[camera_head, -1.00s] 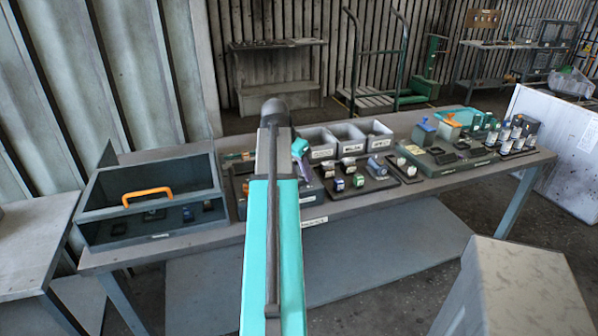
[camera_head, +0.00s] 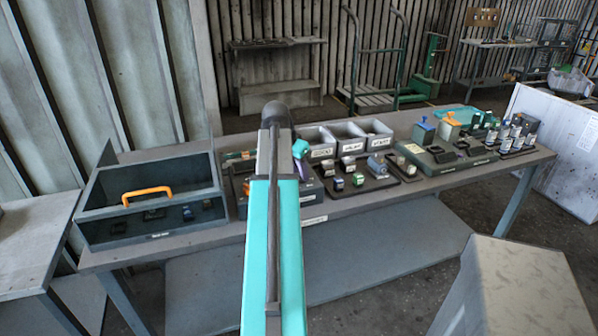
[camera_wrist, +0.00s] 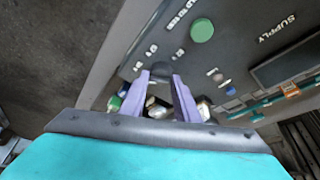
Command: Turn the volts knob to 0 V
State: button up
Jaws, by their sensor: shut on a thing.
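In the wrist view, a dark grey panel carries a dark round knob (camera_wrist: 160,68) with white numbers around it, too small to read surely. I take this to be the volts knob. My gripper's two purple fingers (camera_wrist: 160,76) stand on either side of the knob and are shut on it. The knob's pointer cannot be made out. In the head view my arm hides the knob, and only a teal and purple bit of my gripper (camera_head: 301,153) shows beside the arm.
The panel also has a green button (camera_wrist: 202,29), a "SUPPLY" label, a dark display window (camera_wrist: 285,62) and small coloured terminals. On the bench, an open grey box with an orange handle (camera_head: 147,194) stands left; bins (camera_head: 345,150) and several small parts stand right.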

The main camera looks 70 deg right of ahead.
jog(key=shift+s, duration=0.1)
jog(key=n, duration=0.1)
jog(key=n+t+p, duration=0.1)
jog(key=n, duration=0.1)
jog(key=n+t, duration=0.1)
jog(key=n, duration=0.1)
jog(key=shift+s+p, duration=0.25)
jog(key=shift+p, duration=0.1)
jog(key=n+t, duration=0.1)
jog(key=n, duration=0.2)
jog(key=n+t+p, duration=0.1)
jog(key=n, duration=0.2)
jog(key=shift+s+d+n+y, duration=0.1)
jog(key=shift+d+n+y, duration=0.05)
jog(key=shift+n+y, duration=0.15)
jog(key=shift+t, duration=0.3)
jog(key=o, duration=1)
jog(key=shift+o, duration=0.2)
jog(key=shift+r, duration=0.15)
jog(key=b+v, duration=0.2)
jog(key=v, duration=1.1)
jog(key=shift+r, duration=0.3)
